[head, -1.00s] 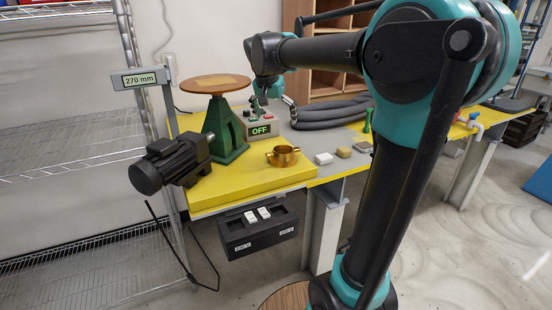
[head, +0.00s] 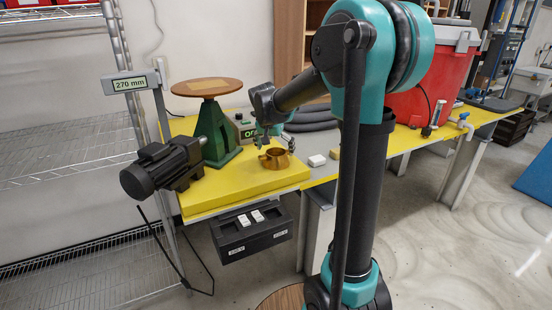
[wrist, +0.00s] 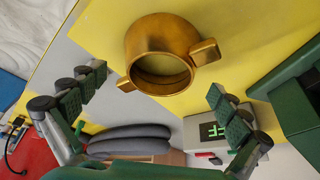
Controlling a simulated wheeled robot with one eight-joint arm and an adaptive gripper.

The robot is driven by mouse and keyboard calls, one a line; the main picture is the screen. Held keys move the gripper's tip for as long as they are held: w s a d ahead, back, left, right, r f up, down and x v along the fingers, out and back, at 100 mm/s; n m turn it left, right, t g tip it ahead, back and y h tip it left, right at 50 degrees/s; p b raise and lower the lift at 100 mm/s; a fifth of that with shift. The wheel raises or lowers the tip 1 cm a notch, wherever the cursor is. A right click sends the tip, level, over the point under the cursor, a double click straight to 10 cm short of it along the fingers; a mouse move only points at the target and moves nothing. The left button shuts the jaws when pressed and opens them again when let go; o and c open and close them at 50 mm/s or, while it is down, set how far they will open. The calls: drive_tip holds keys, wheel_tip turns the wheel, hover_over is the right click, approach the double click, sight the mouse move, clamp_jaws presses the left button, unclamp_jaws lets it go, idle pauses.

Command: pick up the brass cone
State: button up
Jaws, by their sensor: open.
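The brass cone (head: 273,166) is a hollow, gold-coloured piece with a lug on either side. It stands on the yellow top at the near end of the bench. My gripper (head: 274,139) is just above and behind it in the head view, fingers pointing down. In the wrist view the brass cone (wrist: 140,45) shows its round opening and lies ahead of my open gripper (wrist: 157,88). The two green-padded fingers are spread to either side, with nothing between them. Whether a finger touches the brass cone I cannot tell.
A green stand (head: 220,145) with a round brown top and a black motor (head: 160,170) are to the left. A display box (head: 246,130) is behind. A red container (head: 425,88) stands farther right.

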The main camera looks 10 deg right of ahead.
drive_tip(key=shift+x, duration=1.15)
drive_tip(key=c, duration=1.6)
drive_tip(key=shift+r, duration=0.15)
